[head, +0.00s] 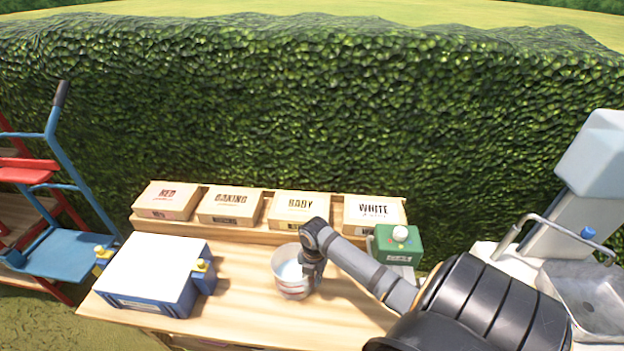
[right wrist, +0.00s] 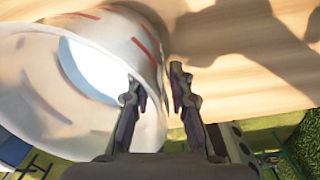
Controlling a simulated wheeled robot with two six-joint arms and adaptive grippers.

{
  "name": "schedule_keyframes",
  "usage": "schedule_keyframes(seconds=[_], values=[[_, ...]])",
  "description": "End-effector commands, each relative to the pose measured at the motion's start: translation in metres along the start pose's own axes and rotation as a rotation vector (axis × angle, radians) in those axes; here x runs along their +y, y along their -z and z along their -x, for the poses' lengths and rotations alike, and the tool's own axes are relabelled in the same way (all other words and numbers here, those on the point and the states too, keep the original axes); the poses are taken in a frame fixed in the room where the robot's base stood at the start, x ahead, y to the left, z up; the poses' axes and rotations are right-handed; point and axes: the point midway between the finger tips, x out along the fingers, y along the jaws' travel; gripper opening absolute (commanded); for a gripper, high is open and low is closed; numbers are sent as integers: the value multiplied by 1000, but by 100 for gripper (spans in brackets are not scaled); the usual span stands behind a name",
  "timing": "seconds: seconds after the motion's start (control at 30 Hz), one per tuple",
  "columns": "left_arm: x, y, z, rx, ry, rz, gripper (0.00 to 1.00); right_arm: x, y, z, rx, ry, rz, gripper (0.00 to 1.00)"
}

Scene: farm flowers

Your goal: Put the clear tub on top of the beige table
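The clear tub (head: 284,272) is a round, see-through bucket with reddish marks, upright at the middle of the beige wooden table (head: 240,318). My right gripper (head: 309,272) is at the tub's right side. In the right wrist view the tub (right wrist: 60,95) fills the left side, its open mouth towards the camera. The two fingers of the gripper (right wrist: 155,88) are apart. The left finger overlaps the tub and the right one is outside it, with the tub's wall between them. Whether the tub touches the table is unclear. My left gripper is not in view.
Several labelled boxes (head: 300,208) line a raised shelf at the table's back. A blue box with a white lid (head: 148,268) is at the left, a green box (head: 398,243) at the right. A sink (head: 590,290) stands far right. The table's front is partly clear.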

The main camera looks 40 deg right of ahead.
Motion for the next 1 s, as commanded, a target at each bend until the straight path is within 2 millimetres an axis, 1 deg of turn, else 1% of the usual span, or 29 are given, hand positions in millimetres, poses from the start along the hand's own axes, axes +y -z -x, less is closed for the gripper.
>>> schedule_keyframes(seconds=[0.27, 0.37, 0.47, 0.7, 0.8, 0.9, 1.0], values=[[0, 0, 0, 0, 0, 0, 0, 0, 0, 0, 0, 0, 0, 28], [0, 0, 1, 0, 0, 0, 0, 0, 0, 5, -1, 0, 0, 28], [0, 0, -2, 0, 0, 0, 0, 0, -2, 19, -5, -2, 2, 28], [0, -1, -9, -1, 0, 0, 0, 0, -2, 78, -7, -1, 4, 28], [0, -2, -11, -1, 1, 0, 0, 0, -2, 99, -5, 0, 2, 28], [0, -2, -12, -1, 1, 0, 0, 0, -2, 113, -5, -1, 0, 28], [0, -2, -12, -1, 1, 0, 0, 0, -1, 120, -2, 0, 0, 28]])
